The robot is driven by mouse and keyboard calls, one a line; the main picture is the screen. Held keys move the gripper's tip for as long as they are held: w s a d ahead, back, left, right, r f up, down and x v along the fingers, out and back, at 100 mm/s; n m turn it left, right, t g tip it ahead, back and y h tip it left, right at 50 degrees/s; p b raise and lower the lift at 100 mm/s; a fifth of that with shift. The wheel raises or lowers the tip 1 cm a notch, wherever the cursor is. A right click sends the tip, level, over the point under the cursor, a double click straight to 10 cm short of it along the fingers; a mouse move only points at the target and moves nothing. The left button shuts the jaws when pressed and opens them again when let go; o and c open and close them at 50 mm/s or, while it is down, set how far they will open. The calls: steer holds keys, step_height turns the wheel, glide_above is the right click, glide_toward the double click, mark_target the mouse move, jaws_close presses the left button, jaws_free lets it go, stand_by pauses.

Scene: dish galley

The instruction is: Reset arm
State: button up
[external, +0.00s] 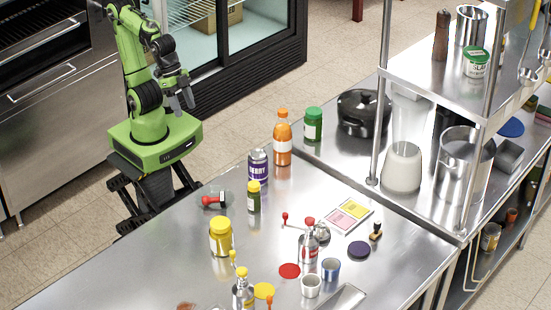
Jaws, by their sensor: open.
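My gripper (182,103) hangs at the end of my folded green and black arm, with its fingers pointing down. It is open and I see nothing between its fingers. It is above and beside my green base, at the far left side of the steel table (130,270). It is apart from the table and from everything on it. My arm is bent, with its upper links raised near the top of the picture.
The table holds a yellow-lidded jar (221,237), a purple can (258,165), an orange bottle (282,138) and several smaller items. A black pot (363,112) stands farther back. An oven (50,110) and a glass-door fridge (240,50) stand behind me. Floor shows around my base.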

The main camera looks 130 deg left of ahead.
steer(key=s+m, duration=0.1)
steer(key=s, duration=0.1)
steer(key=s+m, duration=0.1)
steer(key=s, duration=0.2)
steer(key=shift+s+r+t, duration=0.1)
steer(key=shift+s+t, duration=0.15)
steer(key=shift+t, duration=0.15)
